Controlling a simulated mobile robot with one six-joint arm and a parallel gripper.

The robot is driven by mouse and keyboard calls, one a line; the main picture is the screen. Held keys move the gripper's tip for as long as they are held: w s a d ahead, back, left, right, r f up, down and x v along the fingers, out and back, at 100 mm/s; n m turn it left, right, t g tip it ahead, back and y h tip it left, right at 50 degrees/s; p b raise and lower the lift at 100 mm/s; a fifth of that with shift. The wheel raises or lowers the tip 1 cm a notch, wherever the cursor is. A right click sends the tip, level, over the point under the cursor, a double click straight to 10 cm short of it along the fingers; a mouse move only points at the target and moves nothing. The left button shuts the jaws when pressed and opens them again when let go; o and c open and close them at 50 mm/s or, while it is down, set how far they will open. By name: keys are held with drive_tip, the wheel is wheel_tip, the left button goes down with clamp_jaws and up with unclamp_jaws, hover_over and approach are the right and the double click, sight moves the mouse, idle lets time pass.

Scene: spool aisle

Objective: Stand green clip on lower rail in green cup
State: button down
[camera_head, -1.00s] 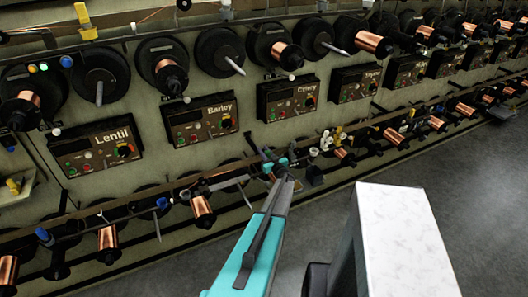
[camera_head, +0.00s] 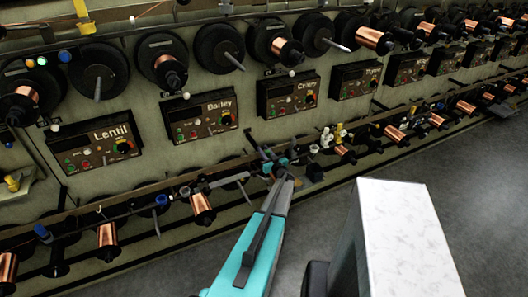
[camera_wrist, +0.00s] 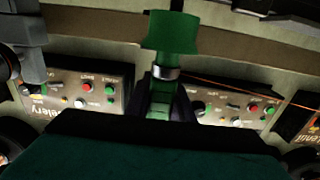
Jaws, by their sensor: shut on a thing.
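My gripper (camera_head: 270,162) is at the lower rail (camera_head: 225,172), below and between the Barley and Celery panels. In the wrist view my gripper (camera_wrist: 165,100) is shut on a green clip (camera_wrist: 170,34). The clip has a flared green top, a silver band and a green lower part between the fingers. In the head view the held clip is too small and too covered by my gripper to make out. I cannot pick out a green cup for sure in either view.
Control panels (camera_head: 200,118) and dark discs (camera_head: 220,50) stand above. An orange wire (camera_wrist: 240,93) crosses the wrist view. The grey floor (camera_head: 470,200) is clear.

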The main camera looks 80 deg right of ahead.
drive_tip(key=shift+f+b, duration=0.35)
drive_tip(key=shift+f, duration=0.1)
idle(0.6)
drive_tip(key=c, duration=1.5)
unclamp_jaws()
drive_tip(key=shift+o, duration=0.2)
drive_tip(key=shift+a, duration=0.1)
drive_tip(key=b+v, duration=0.4)
drive_tip(key=v, duration=0.9)
drive_tip(key=shift+s+a, duration=0.25)
drive_tip(key=shift+a, duration=0.05)
